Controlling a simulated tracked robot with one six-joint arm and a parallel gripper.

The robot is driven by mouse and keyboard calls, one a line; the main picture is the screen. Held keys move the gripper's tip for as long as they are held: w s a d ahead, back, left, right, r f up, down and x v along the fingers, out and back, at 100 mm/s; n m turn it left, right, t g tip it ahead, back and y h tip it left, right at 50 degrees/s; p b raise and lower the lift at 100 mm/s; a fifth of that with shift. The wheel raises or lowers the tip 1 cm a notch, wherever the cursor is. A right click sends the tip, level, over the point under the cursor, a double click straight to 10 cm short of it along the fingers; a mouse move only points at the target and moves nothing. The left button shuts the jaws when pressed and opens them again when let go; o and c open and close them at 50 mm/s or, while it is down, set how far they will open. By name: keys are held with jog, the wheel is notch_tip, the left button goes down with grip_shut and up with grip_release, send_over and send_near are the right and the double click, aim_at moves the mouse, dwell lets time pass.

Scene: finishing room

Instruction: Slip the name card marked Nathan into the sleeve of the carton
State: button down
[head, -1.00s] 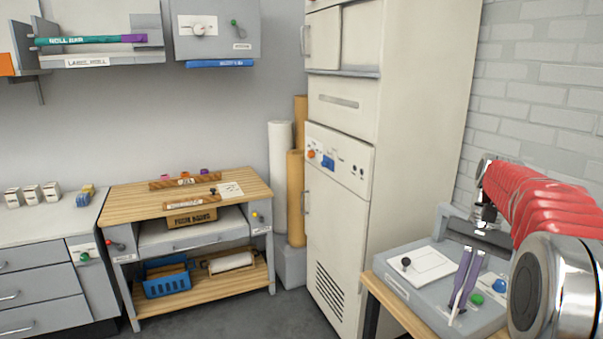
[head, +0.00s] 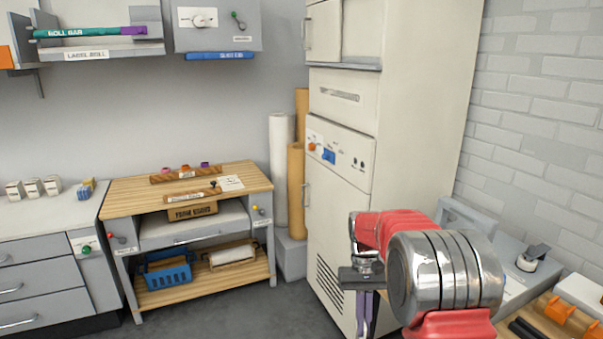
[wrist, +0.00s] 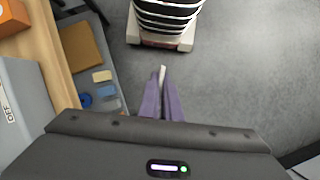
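My gripper (head: 364,312) has two purple fingers and points down at the bottom of the head view, in front of the tall cream cabinet. In the wrist view the fingers (wrist: 163,92) are close together, with a thin white piece (wrist: 162,74) showing edge-on between their tips. It looks like a card; no name on it can be read. I cannot pick out the carton with the sleeve for sure. An orange-brown box (wrist: 13,18) is cut off at the wrist view's top left, left of my gripper and apart from it.
A wooden bench (head: 120,197) with a lower shelf stands at the back, left of the cream cabinet (head: 410,100). A wooden surface (head: 505,322) with orange and white items is at lower right. The wrist view shows grey floor (wrist: 250,70) below my gripper and a wooden edge at left.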

jog(key=shift+f, duration=0.1)
jog(key=w+x, duration=0.1)
jog(key=x, duration=1.3)
jog(key=shift+w+f, duration=0.4)
jog(key=shift+s, duration=0.1)
